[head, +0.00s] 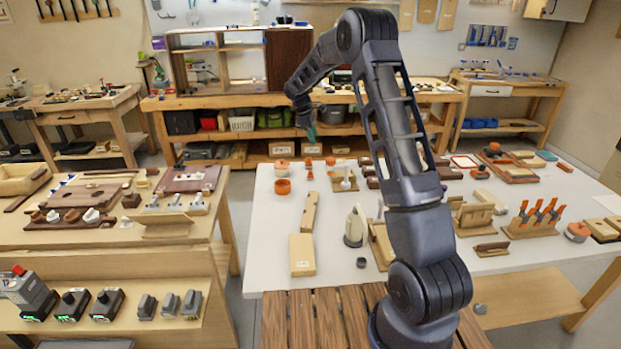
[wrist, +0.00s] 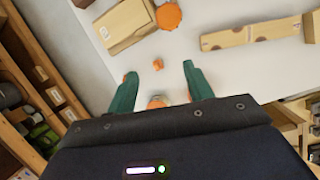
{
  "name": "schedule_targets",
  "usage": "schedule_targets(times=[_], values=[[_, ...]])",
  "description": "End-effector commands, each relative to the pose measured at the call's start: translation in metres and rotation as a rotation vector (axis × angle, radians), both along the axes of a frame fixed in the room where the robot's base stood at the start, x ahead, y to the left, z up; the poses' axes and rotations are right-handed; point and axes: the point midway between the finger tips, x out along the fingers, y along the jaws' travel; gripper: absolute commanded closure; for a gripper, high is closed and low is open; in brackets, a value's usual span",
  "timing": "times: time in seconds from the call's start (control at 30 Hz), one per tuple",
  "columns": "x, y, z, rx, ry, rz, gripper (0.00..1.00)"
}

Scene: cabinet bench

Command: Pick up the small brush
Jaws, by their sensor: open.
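My gripper (head: 309,133) hangs in the air over the far left part of the white table (head: 276,230). Its two green fingers are apart in the wrist view (wrist: 155,82), with nothing held between them. A small orange-topped item (head: 309,163) stands on the table below; a small orange piece (wrist: 157,64) lies just beyond the fingertips in the wrist view. Another orange and pale item (wrist: 155,101) shows between the fingers, partly hidden by my gripper's body. I cannot tell for sure which of these is the small brush.
An orange cup (head: 282,186) stands left of the small items; a cardboard box (wrist: 125,25) lies near the table edge. A long wooden block (head: 309,212) and a wooden box (head: 302,254) lie nearer. A back workbench (head: 230,101) with shelves stands beyond the table.

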Motion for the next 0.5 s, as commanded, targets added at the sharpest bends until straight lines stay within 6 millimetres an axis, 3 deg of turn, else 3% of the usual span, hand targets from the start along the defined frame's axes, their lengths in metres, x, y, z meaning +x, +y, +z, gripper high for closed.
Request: schedule_targets(times=[0.03, 0.3, 0.5], values=[[0.009, 0.007, -0.018, -0.01, 0.018, 0.027, 0.48], [0.045, 0.037, -0.095, -0.06, 0.093, 0.169, 0.48], [0.056, 0.049, -0.127, -0.078, 0.123, 0.227, 0.48]])
